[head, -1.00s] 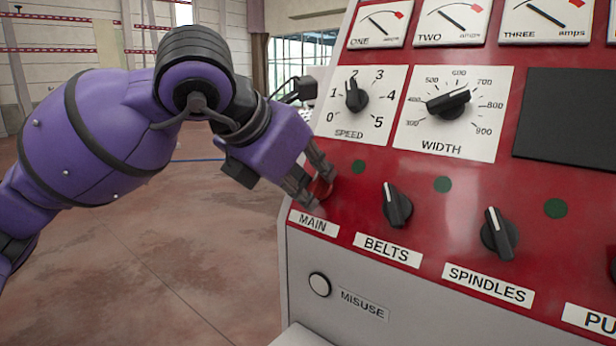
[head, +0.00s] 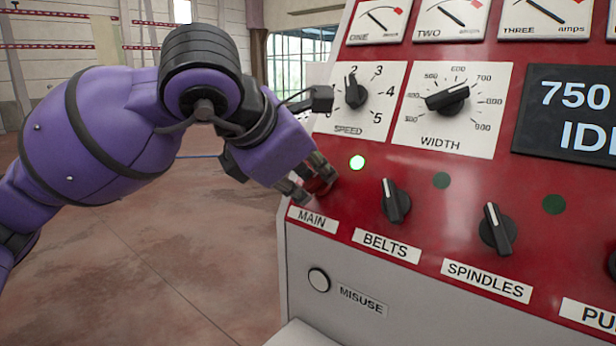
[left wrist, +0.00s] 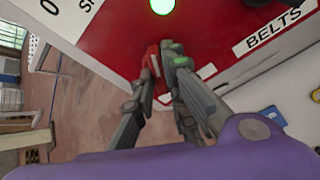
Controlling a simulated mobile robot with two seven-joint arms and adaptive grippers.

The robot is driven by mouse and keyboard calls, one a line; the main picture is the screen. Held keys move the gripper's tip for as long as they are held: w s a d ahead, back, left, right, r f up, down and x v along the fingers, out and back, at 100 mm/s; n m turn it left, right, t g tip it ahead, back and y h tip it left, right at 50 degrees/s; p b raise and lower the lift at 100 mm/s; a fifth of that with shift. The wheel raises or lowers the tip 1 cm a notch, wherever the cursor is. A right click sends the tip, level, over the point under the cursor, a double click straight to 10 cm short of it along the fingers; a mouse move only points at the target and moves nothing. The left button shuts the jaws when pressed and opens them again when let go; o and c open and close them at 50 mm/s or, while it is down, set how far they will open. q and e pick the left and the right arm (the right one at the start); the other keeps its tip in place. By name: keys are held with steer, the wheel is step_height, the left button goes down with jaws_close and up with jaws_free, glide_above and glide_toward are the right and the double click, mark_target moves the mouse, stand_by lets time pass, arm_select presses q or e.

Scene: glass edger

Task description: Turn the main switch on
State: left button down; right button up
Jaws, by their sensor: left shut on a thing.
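The red main switch (head: 322,186) sits on the red control panel above the MAIN label (head: 312,219). My left gripper (head: 310,182) is shut on the switch, and its fingers hide much of it. In the left wrist view, the two fingers of the left gripper (left wrist: 163,60) close around the red switch (left wrist: 152,64). My right gripper is not in view.
The BELTS knob (head: 395,201) and SPINDLES knob (head: 496,230) are to the right, their lamps dark. The SPEED dial (head: 355,92) and WIDTH dial (head: 447,99) are above. The display (head: 565,112) shows "750" and part of a word. Open floor lies left of the machine.

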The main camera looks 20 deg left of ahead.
arm_select(q)
steer(key=c, duration=1.8)
jaws_free()
steer(key=shift+o, duration=0.2)
steer(key=v, duration=1.2)
